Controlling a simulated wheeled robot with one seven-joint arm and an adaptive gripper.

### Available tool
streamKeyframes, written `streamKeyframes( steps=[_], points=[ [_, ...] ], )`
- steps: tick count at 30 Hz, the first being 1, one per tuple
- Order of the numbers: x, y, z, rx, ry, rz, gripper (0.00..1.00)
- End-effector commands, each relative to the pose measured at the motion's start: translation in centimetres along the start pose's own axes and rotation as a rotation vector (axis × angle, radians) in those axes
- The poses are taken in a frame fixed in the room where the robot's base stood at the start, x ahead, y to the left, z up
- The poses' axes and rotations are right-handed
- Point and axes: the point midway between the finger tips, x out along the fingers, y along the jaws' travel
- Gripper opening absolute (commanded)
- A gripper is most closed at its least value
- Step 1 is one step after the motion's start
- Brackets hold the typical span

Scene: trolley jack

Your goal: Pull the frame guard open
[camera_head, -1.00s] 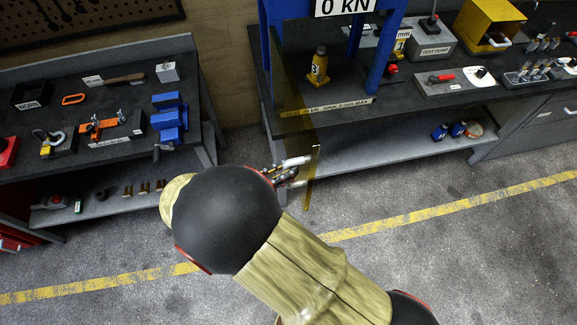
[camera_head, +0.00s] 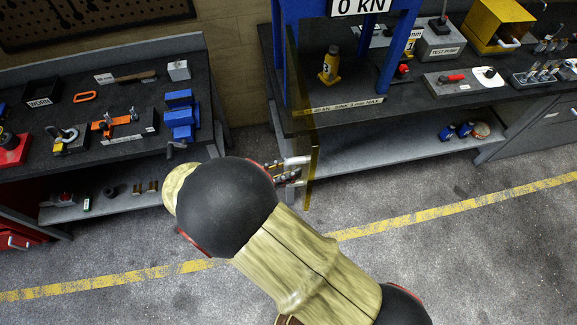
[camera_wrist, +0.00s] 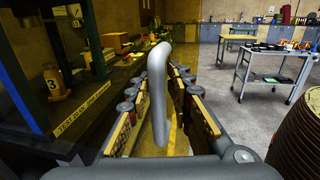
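The frame guard (camera_head: 311,165) is a clear yellow panel at the front left of the blue press frame (camera_head: 281,60). It stands swung out, nearly edge-on in the head view. Its grey bar handle (camera_head: 296,161) is near its free edge; the handle's upright bar (camera_wrist: 158,95) shows in the wrist view. My gripper (camera_head: 286,174) is at the handle, with its two fingers (camera_wrist: 163,78) on either side of the bar. Gaps seem to show beside the bar, so the fingers look open around it; firm contact is hard to judge. My arm partly hides the gripper in the head view.
A yellow bottle jack (camera_head: 330,66) stands inside the press, behind a labelled sill (camera_head: 338,105). A tool bench (camera_head: 95,160) is at the left. Open floor with a yellow line (camera_head: 455,212) lies in front. The wrist view shows a trolley (camera_wrist: 268,77) further off.

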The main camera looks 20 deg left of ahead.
Motion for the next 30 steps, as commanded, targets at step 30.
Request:
streamKeyframes(
  steps=[30],
  points=[
    [-0.1, 0.1, 8.5, 0.005, 0.002, 0.002, 0.32]
  ],
)
